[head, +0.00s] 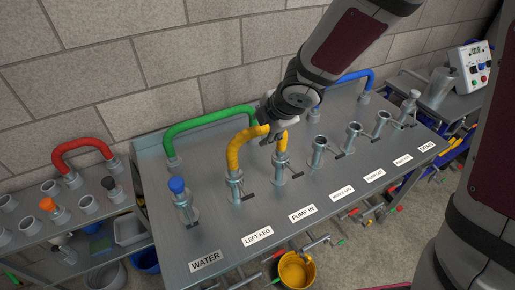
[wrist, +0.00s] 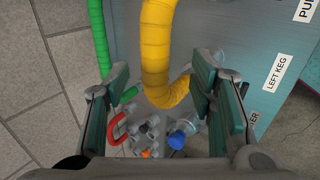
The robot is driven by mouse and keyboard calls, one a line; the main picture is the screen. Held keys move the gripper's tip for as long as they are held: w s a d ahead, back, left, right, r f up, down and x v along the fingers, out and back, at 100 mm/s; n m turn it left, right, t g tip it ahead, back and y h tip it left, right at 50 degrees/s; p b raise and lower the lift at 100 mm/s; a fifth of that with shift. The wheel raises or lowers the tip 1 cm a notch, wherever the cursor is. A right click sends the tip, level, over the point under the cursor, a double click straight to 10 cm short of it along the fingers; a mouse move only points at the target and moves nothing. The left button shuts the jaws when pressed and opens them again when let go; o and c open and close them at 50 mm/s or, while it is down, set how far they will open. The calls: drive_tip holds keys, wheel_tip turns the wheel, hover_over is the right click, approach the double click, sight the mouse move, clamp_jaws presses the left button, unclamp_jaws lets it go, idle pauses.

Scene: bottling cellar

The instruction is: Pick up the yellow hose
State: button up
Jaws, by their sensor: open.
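The yellow hose (head: 239,146) is a short arch on the steel panel. Its left end sits on the port behind the LEFT KEG label (head: 258,236), its right end on the port behind the PUMP IN label (head: 302,213). My gripper (head: 272,132) is at the top of the arch and hides part of it in the head view. In the wrist view the yellow hose (wrist: 156,52) runs between the open fingers of my gripper (wrist: 160,95), with space visible on both sides. I cannot tell whether a finger touches it.
A green hose (head: 208,119) arches close behind on the panel, and a blue hose (head: 355,76) is farther right. A blue-capped port (head: 178,186) stands left, near the WATER label. Several open ports with valve handles line the right. A red hose (head: 80,145) is on the left shelf.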

sight(259, 129)
drive_tip(key=shift+w+b+x, duration=0.25)
drive_tip(key=shift+b+x, duration=1.6)
drive_tip(key=shift+x, duration=1.1)
drive_tip(key=shift+r, duration=0.2)
clamp_jaws()
